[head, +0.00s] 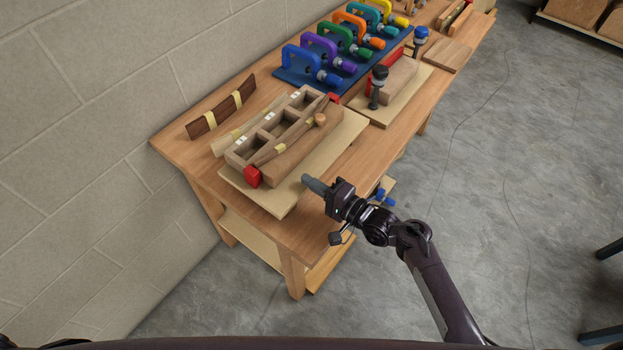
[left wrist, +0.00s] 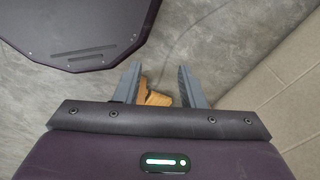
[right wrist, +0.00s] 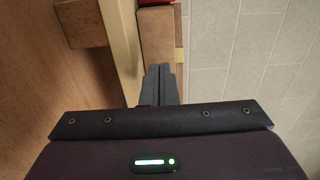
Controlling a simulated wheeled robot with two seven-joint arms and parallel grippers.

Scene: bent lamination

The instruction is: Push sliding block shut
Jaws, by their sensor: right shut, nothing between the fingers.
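The sliding block (head: 298,152) is a long brown wooden block with a round peg on a pale baseboard (head: 337,153). Beside it is a fixed form with open compartments (head: 238,159), and thin dark strips with a pale band lie between them. Red pieces (head: 252,176) show at the ends. My right gripper (head: 306,180) is shut and empty at the board's near edge, pointing toward the block; I cannot tell whether it touches. The right wrist view shows its tips (right wrist: 160,72) in front of a brown wooden block (right wrist: 157,38). My left gripper (left wrist: 158,82) is open, outside the head view.
Coloured clamps (head: 318,63) stand in a row on a blue mat behind. A second board with a clamped block (head: 398,80) lies to the right. A banded dark strip (head: 221,107) stands near the wall. The table's front left corner (head: 190,160) is bare.

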